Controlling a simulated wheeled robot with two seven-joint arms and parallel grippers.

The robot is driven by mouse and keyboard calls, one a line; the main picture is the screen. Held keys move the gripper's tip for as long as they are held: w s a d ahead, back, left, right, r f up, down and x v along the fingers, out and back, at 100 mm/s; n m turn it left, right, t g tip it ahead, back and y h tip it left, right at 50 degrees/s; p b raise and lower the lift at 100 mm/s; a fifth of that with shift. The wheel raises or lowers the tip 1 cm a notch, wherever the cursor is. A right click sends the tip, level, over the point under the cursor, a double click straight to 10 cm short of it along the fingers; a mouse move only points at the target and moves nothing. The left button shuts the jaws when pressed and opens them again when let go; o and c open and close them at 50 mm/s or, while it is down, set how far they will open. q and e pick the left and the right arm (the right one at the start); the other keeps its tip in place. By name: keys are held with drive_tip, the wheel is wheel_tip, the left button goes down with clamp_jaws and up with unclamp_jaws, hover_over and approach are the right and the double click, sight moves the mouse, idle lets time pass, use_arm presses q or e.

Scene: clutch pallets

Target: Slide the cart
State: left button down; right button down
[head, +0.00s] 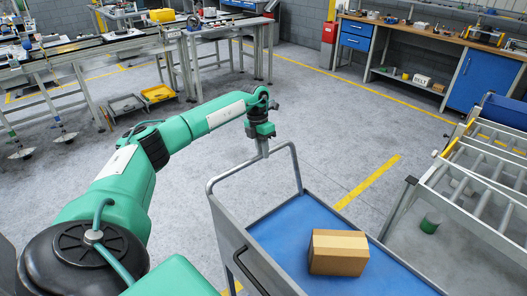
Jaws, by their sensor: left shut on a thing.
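The cart (283,226) is grey with a blue deck and a tubular grey push handle (211,184) at its far end. It stands at the bottom centre of the head view, partly cut off by the lower edge. A brown cardboard box (338,254) sits on the deck. My left arm reaches in from the lower left, and its gripper (262,148) is shut on the top bar of the cart handle. The fingertips are small and partly hidden at the bar. My right gripper is not in view.
A roller conveyor frame (480,185) stands close to the right of the cart, with a green-and-white cylinder (430,222) by it. Workbenches stand at the back left and back right (430,38). Grey floor with yellow lines (330,105) is open beyond the cart.

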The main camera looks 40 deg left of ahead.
use_arm(q)
drive_tip(key=c, duration=1.3)
unclamp_jaws()
wheel_tip(320, 180, up, 14)
drive_tip(key=a+b, duration=0.2)
drive_tip(key=shift+w+a+f, duration=0.2)
drive_tip(key=shift+a, duration=0.05)
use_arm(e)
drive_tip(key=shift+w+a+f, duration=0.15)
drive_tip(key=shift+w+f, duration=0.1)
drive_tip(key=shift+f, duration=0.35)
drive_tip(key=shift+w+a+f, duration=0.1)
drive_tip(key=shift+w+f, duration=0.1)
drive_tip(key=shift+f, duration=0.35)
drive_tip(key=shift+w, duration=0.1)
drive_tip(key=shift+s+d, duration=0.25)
